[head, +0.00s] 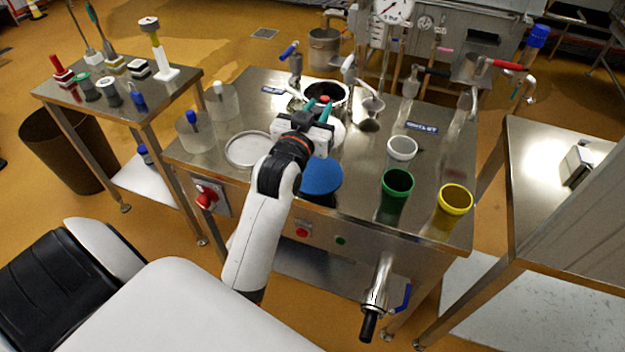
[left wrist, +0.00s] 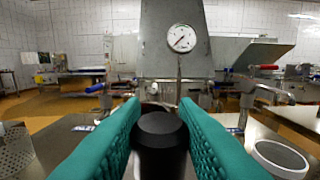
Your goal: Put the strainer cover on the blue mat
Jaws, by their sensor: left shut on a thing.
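The blue mat (head: 321,176) is a flat round disc near the front edge of the steel table, partly covered by my left arm. My left gripper (head: 317,110) is above the table, beyond the mat. Its teal fingers are shut on a black round knob, which I take to be the handle of the strainer cover (left wrist: 160,130). In the head view the gripper hides most of the held thing, and a pale edge shows beside it. My right gripper is in neither view.
A dark-rimmed pot (head: 341,90) stands behind the gripper. A white round tray (head: 240,160) lies left of the mat. White (head: 402,148), green (head: 396,196) and yellow (head: 453,209) moulds stand to the right. Clear discs with knobs (head: 195,140) are at the left.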

